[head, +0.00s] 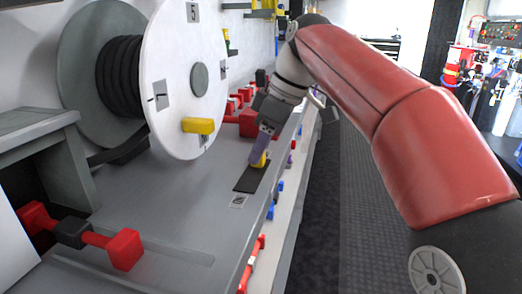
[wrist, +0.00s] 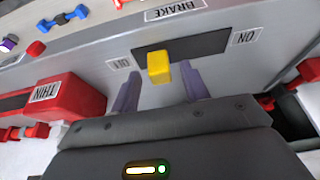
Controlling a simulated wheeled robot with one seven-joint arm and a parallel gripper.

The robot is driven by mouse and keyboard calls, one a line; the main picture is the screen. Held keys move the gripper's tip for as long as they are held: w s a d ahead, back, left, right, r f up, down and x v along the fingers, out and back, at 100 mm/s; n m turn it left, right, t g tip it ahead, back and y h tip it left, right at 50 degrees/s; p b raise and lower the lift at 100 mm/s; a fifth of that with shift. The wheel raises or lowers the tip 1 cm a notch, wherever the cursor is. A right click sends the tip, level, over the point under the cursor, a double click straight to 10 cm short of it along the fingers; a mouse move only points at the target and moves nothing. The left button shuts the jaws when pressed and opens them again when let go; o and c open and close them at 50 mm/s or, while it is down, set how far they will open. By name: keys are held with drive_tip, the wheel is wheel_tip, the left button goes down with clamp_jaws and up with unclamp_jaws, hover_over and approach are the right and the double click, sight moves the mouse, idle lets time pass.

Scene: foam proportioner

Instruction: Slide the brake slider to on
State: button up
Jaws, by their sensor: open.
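The yellow brake slider (wrist: 158,65) sits on a dark track (wrist: 205,45) in the wrist view, nearer the OFF label (wrist: 121,64) than the ON label (wrist: 245,37). A BRAKE label (wrist: 175,9) is beside the track. My gripper (wrist: 159,88) is open, with one purple finger on each side of the slider; I cannot tell whether either finger touches it. In the head view my gripper (head: 262,147) reaches down over the slider (head: 259,161), partly hiding it, at the far end of the track (head: 250,179).
A large white reel (head: 185,110) with a yellow handle (head: 199,126) stands left of the track. A red block marked THIN (wrist: 65,105) lies near the left finger. Red and blue handles (head: 271,211) line the panel's side.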

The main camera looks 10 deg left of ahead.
drive_tip(key=shift+a+f, duration=0.15)
drive_tip(key=shift+f, duration=0.15)
clamp_jaws()
drive_tip(key=shift+s, duration=0.1)
drive_tip(key=s, duration=0.2)
drive_tip(key=s+b, duration=0.1)
drive_tip(key=s, duration=0.1)
drive_tip(key=s+a+b, duration=0.1)
drive_tip(key=s, duration=0.1)
